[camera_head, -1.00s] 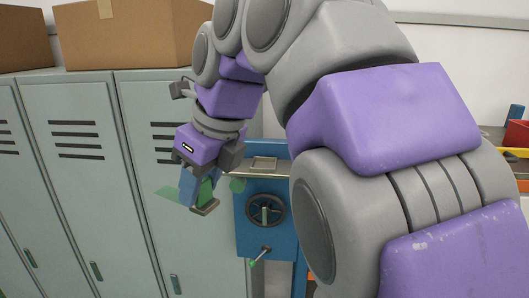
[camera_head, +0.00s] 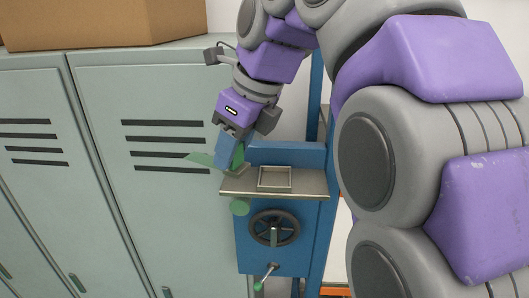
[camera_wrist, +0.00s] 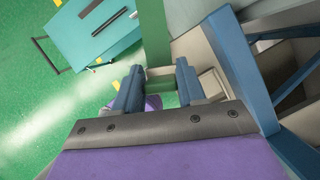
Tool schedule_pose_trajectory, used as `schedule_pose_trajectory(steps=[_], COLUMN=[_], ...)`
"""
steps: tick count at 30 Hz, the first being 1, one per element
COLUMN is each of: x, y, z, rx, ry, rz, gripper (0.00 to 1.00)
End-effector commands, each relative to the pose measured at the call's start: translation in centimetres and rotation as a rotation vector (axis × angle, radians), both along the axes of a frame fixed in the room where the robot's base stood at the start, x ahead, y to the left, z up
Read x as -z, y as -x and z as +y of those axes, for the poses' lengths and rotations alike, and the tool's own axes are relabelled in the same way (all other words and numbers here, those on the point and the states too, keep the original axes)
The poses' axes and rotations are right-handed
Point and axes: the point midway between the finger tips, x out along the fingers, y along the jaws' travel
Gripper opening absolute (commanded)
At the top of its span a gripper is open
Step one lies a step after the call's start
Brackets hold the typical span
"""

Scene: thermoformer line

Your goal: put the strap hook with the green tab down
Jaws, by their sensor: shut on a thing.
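My gripper (camera_head: 225,160) is shut on the strap hook with the green tab, over the left end of the metal ledge (camera_head: 238,187) on the blue machine. The hook's green parts show behind the blue fingers (camera_head: 238,156) and to their left (camera_head: 202,159). The hook's lower end is largely hidden in the head view. I cannot tell whether it touches the ledge.
A small shallow square tray (camera_head: 275,187) sits on the ledge, right of my gripper. A handwheel (camera_head: 274,229) and green knob (camera_head: 239,207) are below. Grey lockers (camera_head: 150,220) stand left, with a cardboard box (camera_head: 90,35) on top. A teal cart (camera_wrist: 97,35) stands on the green floor.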

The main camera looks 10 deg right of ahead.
Motion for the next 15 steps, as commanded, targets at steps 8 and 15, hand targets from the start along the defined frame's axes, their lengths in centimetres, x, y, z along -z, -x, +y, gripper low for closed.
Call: schedule_pose_trajectory(steps=[8,15], x=[0.4,0.8], y=[-1.0,-1.5], z=[-6.3,-8.6], rx=[0.001,-0.001], ry=[-0.002,-0.002], rz=[-0.002,-0.002], gripper=[0.03,0.03])
